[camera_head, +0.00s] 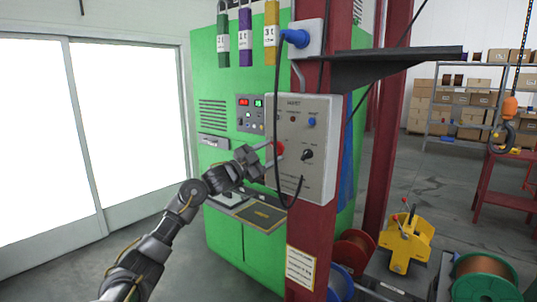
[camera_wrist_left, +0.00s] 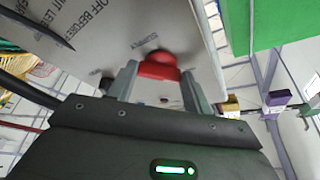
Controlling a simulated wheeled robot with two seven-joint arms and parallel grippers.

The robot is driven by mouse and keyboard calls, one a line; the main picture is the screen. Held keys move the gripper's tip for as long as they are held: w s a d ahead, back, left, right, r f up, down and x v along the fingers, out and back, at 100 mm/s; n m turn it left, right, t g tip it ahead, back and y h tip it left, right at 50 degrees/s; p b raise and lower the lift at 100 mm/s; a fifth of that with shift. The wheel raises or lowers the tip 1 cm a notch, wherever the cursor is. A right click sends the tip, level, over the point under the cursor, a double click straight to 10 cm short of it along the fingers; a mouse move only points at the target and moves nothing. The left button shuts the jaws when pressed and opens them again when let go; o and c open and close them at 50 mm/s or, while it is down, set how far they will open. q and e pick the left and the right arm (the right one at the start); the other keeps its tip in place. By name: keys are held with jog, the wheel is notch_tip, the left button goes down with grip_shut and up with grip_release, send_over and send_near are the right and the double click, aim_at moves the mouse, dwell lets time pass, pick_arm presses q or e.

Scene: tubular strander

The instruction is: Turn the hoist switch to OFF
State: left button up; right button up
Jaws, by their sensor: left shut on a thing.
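A pale grey control panel (camera_head: 322,178) is mounted on a dark red post. It carries a red knob (camera_head: 280,148), a black knob (camera_head: 307,154) to its right and a blue button (camera_head: 312,122) above. I cannot read which knob is the hoist switch or its setting. My left gripper (camera_head: 277,150) is at the panel, its fingers on either side of the red knob. In the left wrist view, the red knob (camera_wrist_left: 158,66) sits between the fingertips of the gripper (camera_wrist_left: 158,78), shut on it. The small lettering near it is upside down. My right gripper is out of view.
A black cable (camera_head: 277,90) hangs from a blue plug (camera_head: 297,38) across the panel's front, close to my gripper. A green cabinet (camera_head: 214,70) with hanging tags stands behind. A dark shelf (camera_head: 390,65) juts out above right. A hoist hook (camera_head: 503,135) hangs far right.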

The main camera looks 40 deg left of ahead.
pick_arm(q)
jog(key=o, duration=1)
jog(key=shift+b+v, duration=2.45)
jog(key=shift+v, duration=3)
jog(key=shift+w, duration=0.1)
